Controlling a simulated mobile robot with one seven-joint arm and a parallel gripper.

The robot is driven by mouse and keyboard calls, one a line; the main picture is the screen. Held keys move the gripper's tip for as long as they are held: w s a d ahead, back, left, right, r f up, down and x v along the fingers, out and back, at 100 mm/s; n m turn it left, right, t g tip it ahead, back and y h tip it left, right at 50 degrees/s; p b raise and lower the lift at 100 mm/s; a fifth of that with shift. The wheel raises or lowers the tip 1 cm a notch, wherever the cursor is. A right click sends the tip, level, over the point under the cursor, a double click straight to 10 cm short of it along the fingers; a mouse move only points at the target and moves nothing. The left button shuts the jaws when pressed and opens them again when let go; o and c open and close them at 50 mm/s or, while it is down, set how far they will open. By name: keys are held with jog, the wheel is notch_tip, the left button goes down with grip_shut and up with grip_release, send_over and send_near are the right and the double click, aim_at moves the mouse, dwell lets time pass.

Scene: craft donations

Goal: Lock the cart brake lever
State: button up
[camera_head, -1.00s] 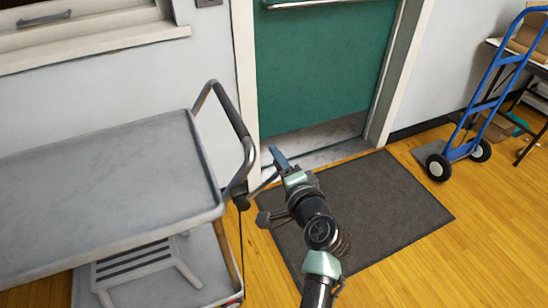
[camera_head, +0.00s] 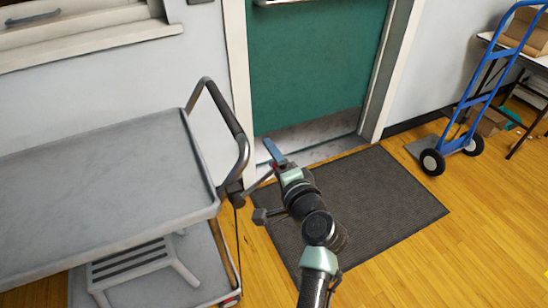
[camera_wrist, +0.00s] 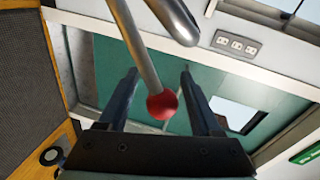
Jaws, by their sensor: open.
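The grey cart (camera_head: 110,160) stands at the left with a dark push handle (camera_head: 224,108) at its right end. The brake lever (camera_head: 259,182) is a thin metal rod that sticks out from below the handle toward my gripper (camera_head: 272,152). In the wrist view the lever (camera_wrist: 137,45) comes down from the top and ends in a red ball knob (camera_wrist: 162,104). My gripper (camera_wrist: 160,75) is open, with one finger on each side of the knob. Gaps show between the knob and both fingers. In the head view my gripper mostly hides the knob.
A green door (camera_head: 320,65) stands behind my gripper, with a dark mat (camera_head: 385,200) on the wooden floor. A blue hand truck (camera_head: 478,105) stands at the right by a table with boxes. Free floor (camera_head: 440,260) lies at the lower right.

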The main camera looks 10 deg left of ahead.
jog(key=shift+s+d, duration=0.1)
jog(key=p+v, duration=0.1)
jog(key=v, duration=1.1)
jog(key=shift+s+d, duration=0.25)
jog(key=shift+s, duration=0.1)
